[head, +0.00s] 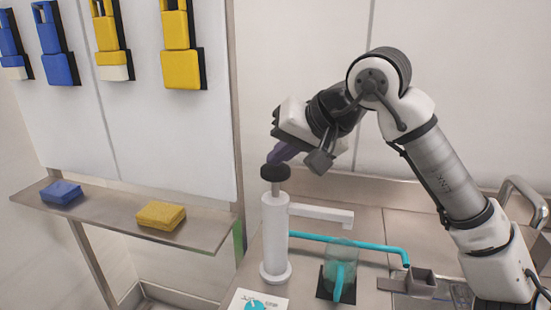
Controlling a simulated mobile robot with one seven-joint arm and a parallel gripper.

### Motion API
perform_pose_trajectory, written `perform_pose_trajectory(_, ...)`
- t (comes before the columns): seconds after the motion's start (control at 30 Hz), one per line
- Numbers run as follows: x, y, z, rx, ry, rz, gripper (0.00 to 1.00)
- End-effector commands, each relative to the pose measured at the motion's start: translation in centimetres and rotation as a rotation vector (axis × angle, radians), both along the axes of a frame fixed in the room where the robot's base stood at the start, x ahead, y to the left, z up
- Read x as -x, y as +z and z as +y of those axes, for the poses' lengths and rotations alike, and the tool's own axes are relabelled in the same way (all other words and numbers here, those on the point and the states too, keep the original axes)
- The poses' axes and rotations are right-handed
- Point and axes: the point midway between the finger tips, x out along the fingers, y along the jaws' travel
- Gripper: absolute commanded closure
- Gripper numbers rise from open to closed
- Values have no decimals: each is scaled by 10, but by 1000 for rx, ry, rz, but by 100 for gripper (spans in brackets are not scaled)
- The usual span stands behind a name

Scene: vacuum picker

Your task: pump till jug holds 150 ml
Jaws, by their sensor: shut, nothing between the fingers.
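A white pump (275,235) stands upright on the metal counter, with a black knob (275,172) on top of its grey rod. Its spout (322,213) points right. A see-through teal-tinted jug (341,258) stands on a dark square right of the pump, below the spout's end. The liquid level and any markings in it are too small to read. My gripper (272,161) has purple fingers, which are shut and empty. They are at the black knob, just above or touching it; I cannot tell which.
A teal hose (370,247) runs behind the jug to a grey block (418,276) on the right. A printed card (252,302) lies in front of the pump. A shelf at left holds a blue block (60,192) and a yellow block (161,215). Blue and yellow holders hang on the wall panel.

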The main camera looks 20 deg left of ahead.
Motion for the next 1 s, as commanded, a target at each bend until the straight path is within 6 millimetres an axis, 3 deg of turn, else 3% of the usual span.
perform_pose_trajectory(1.0,0,-14,0,2,1,2,100)
